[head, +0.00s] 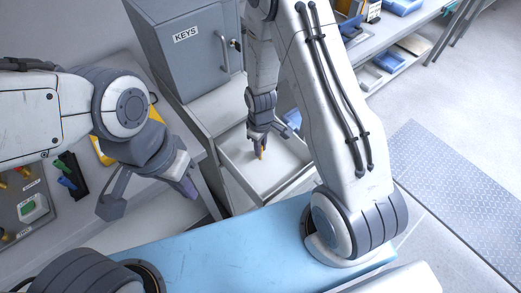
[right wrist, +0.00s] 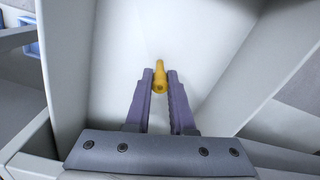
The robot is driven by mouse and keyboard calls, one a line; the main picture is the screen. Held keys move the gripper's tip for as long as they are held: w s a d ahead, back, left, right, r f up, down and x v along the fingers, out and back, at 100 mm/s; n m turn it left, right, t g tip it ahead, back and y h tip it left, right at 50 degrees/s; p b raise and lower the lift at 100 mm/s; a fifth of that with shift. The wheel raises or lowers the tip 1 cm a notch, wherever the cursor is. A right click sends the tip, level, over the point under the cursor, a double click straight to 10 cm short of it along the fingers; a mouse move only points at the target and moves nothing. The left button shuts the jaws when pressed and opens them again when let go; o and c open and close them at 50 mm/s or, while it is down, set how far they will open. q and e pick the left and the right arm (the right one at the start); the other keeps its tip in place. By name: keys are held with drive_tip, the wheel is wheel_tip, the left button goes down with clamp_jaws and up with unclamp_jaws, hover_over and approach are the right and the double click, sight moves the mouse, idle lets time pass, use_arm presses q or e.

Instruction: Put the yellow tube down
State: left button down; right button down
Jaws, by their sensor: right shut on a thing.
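The yellow tube (right wrist: 159,76) is held between the fingertips of my right gripper (right wrist: 160,84) in the right wrist view. The fingers are closed on it, and its far end points away from the camera. In the head view, my right gripper (head: 258,142) reaches down into an open pale drawer (head: 233,176), with a small part of the yellow tube (head: 262,154) showing at its tips. I cannot tell whether the tube touches the drawer floor. My left gripper (head: 148,196) is open and empty, left of the drawer, with its fingers wide apart.
A grey key cabinet (head: 185,45) stands behind the drawer. A grey bench (head: 35,125) at left holds a black rack with coloured handles (head: 70,174). Shelves with blue trays (head: 385,62) are at upper right. The drawer floor around the tube looks bare.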

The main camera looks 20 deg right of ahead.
drive_tip(key=shift+r, duration=0.1)
drive_tip(key=c, duration=0.8)
unclamp_jaws()
drive_tip(key=shift+o, duration=0.2)
wheel_tip(320, 180, up, 12)
drive_tip(key=s+a+r, duration=0.5)
drive_tip(key=s+r, duration=0.1)
drive_tip(key=s, duration=0.4)
drive_tip(key=s+a+r+y, duration=0.1)
drive_tip(key=s+a+r, duration=0.4)
drive_tip(key=s+r, duration=0.2)
drive_tip(key=s, duration=0.2)
drive_tip(key=shift+s+a+r, duration=0.25)
drive_tip(key=shift+s+a, duration=0.1)
drive_tip(key=shift+a, duration=0.05)
